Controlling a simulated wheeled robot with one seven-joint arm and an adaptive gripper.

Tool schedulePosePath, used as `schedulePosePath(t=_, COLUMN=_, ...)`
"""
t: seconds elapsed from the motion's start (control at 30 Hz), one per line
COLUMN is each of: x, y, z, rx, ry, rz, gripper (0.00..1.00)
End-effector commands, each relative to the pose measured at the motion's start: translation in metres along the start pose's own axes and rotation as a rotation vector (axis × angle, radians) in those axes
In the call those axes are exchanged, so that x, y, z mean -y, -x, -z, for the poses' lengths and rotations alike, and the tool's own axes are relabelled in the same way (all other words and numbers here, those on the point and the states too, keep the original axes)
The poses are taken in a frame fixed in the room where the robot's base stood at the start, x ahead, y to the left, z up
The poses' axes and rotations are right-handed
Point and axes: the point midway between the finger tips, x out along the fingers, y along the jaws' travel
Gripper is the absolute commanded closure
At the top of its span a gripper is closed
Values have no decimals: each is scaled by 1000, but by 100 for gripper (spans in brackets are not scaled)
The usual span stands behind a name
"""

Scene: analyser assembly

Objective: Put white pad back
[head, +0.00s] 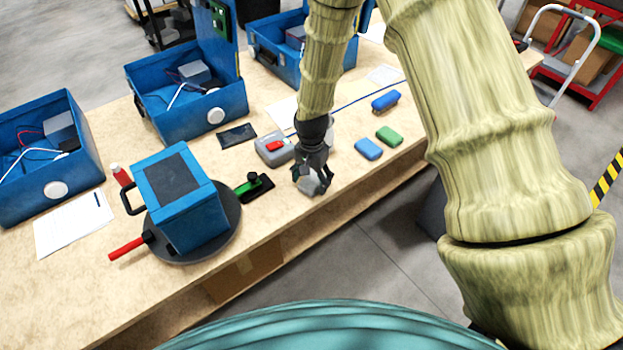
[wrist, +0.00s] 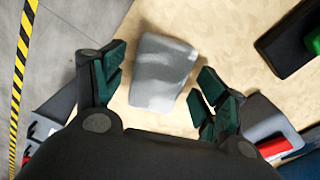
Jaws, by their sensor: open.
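The white pad (wrist: 163,72) looks pale grey-white and lies on the wooden table near its front edge. In the wrist view it sits between and just beyond the open fingers of my gripper (wrist: 152,90), with a gap to the right finger. In the head view my gripper (head: 312,184) points down over the pad (head: 313,186), which the fingers partly hide. I cannot tell from the views whether any finger touches it.
A grey box with a red top (head: 274,148) stands just left of my gripper. Blue and green pads (head: 368,148) (head: 389,135) lie to the right. A blue analyser case (head: 180,200) stands on a dark round turntable (head: 232,228). Open blue cases (head: 205,115) line the back.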

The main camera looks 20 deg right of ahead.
Motion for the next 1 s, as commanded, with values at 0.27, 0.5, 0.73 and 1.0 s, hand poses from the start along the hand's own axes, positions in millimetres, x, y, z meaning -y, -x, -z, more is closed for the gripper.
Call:
schedulePosePath(t=0.27, x=0, y=26, z=0, rx=-2, ry=0, rz=2, gripper=27)
schedulePosePath(t=0.5, x=1, y=57, z=1, rx=-3, ry=-1, rz=3, gripper=27)
schedulePosePath(t=0.73, x=0, y=87, z=0, rx=-2, ry=-1, rz=2, gripper=27)
schedulePosePath(t=1.0, x=0, y=112, z=0, rx=-1, ry=0, rz=1, gripper=27)
